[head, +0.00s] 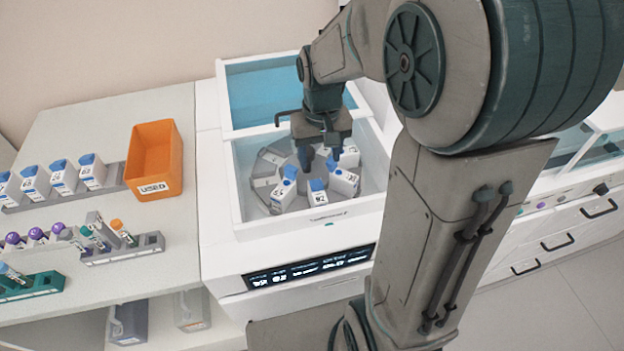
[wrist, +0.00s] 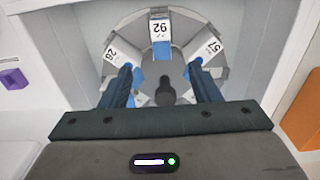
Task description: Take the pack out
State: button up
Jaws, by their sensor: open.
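Several white packs with blue caps stand in a round grey carousel (head: 262,172) inside a white machine. In the wrist view, pack 92 (wrist: 160,28) is at top centre, pack 28 (wrist: 113,50) at left and pack 57 (wrist: 210,50) at right. In the head view, pack 92 (head: 317,199) is at the front, with other packs (head: 283,192) (head: 344,182) beside it. My gripper (head: 318,164) is inside the well, above the carousel; in the wrist view (wrist: 160,72) its fingers are apart, with nothing between them gripped. The fingers partly hide packs 28 and 57.
The machine's blue see-through lid (head: 275,85) is open behind the well; the well's walls surround the gripper. A dark hub knob (wrist: 165,92) rises mid-carousel. An orange USED bin (head: 153,160) stands on the left bench, beside racks of bottles (head: 62,178) and tubes (head: 120,235).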

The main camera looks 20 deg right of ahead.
aim_at(318, 186)
jog(key=f, duration=0.9)
jog(key=shift+w+f, duration=0.15)
jog(key=shift+w, duration=0.1)
jog(key=shift+a+f+p, duration=0.1)
jog(key=shift+f+p, duration=0.6)
jog(key=shift+f, duration=2)
jog(key=c, duration=1.2)
